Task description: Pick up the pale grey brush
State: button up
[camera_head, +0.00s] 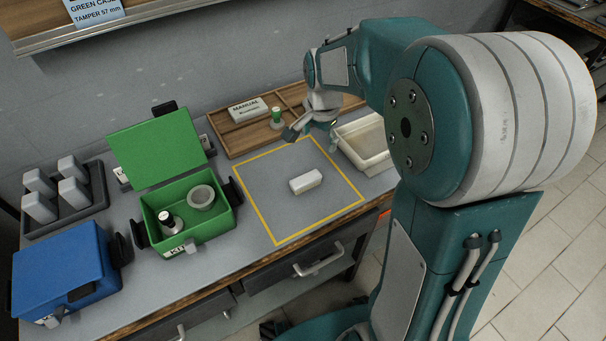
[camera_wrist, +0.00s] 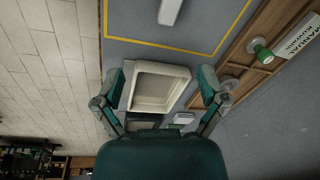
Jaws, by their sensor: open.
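A pale, whitish oblong block (camera_head: 306,181) lies inside the yellow-outlined square on the bench. It also shows at the top edge of the wrist view (camera_wrist: 170,11), partly cut off. It is the likeliest pale grey brush, but no bristles are visible. My gripper (camera_head: 318,128) is above the back edge of the square, apart from the block. In the wrist view my gripper (camera_wrist: 160,78) has its two fingers spread wide, with nothing held between them. A cream bin (camera_wrist: 159,66) appears below, between the fingers.
The cream bin (camera_head: 377,164) stands right of the square. A wooden tray (camera_head: 232,149) behind holds a manual box (camera_head: 248,110) and a green-topped item (camera_head: 276,117). Left are an open green case (camera_head: 213,231), a closed blue case (camera_head: 62,268) and a dark rack (camera_head: 98,190).

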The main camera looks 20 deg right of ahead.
aim_at(315, 173)
jog(key=w+f+m, duration=0.1)
jog(key=f, duration=0.2)
jog(key=w+d+f+m+g, duration=0.1)
jog(key=w+f, duration=0.1)
jog(key=f, duration=0.1)
jog(key=w+f+m, duration=0.1)
jog(key=w+f, duration=0.1)
jog(key=shift+w+d+f+m, duration=0.1)
jog(key=shift+d+f+m, duration=0.1)
jog(key=shift+f+m, duration=0.15)
jog(key=f, duration=1.1)
jog(key=shift+s+a, duration=0.2)
jog(key=shift+r, duration=0.1)
jog(key=c, duration=1.3)
